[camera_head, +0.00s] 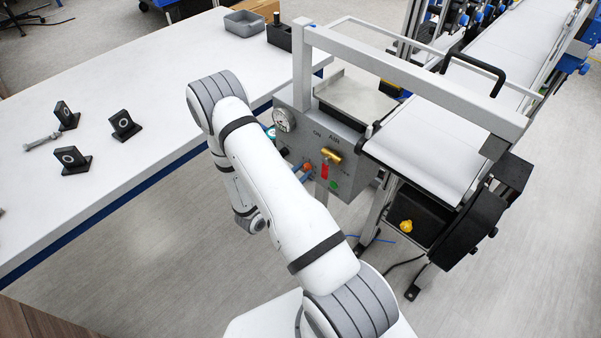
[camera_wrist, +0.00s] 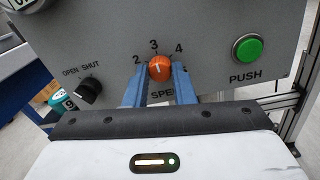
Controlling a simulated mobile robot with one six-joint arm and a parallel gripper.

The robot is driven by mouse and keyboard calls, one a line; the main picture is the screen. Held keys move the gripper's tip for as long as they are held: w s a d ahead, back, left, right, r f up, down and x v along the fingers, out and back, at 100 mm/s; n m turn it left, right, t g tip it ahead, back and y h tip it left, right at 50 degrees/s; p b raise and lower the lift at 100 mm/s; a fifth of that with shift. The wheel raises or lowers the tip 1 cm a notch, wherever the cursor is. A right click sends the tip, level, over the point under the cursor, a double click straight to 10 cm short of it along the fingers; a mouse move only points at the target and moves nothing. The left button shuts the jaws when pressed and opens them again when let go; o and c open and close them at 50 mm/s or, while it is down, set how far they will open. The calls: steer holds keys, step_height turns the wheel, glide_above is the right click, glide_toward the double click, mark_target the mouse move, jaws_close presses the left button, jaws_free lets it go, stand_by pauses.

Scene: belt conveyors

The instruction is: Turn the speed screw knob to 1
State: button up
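The orange speed screw knob (camera_wrist: 159,68) is on the grey control panel (camera_wrist: 215,40) in the wrist view, under the marks 2, 3 and 4. Its pale pointer line stands nearly upright, towards 3. The two blue fingers of my gripper (camera_wrist: 159,80) lie on its left and right sides, with no clear gap to it. The fingers cover the dial's lower sides, and no mark 1 is visible. In the head view the knob (camera_head: 307,166) is small, and my arm hides most of my gripper.
A green PUSH button (camera_wrist: 247,48) is right of the knob and a black OPEN/SHUT knob (camera_wrist: 89,90) is left of it. In the head view, a gauge (camera_head: 284,120) and a red-handled air valve (camera_head: 325,168) are on the panel. A white table (camera_head: 110,75) stands at left.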

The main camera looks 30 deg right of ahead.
jaws_close()
steer(key=shift+n, duration=0.3)
steer(key=n, duration=1)
steer(key=shift+r, duration=0.1)
steer(key=n+p, duration=0.1)
steer(key=n, duration=0.5)
steer(key=shift+w+n+g, duration=0.15)
steer(key=shift+n+g, duration=0.15)
steer(key=shift+g, duration=0.1)
steer(key=n+p, duration=0.1)
steer(key=n, duration=0.5)
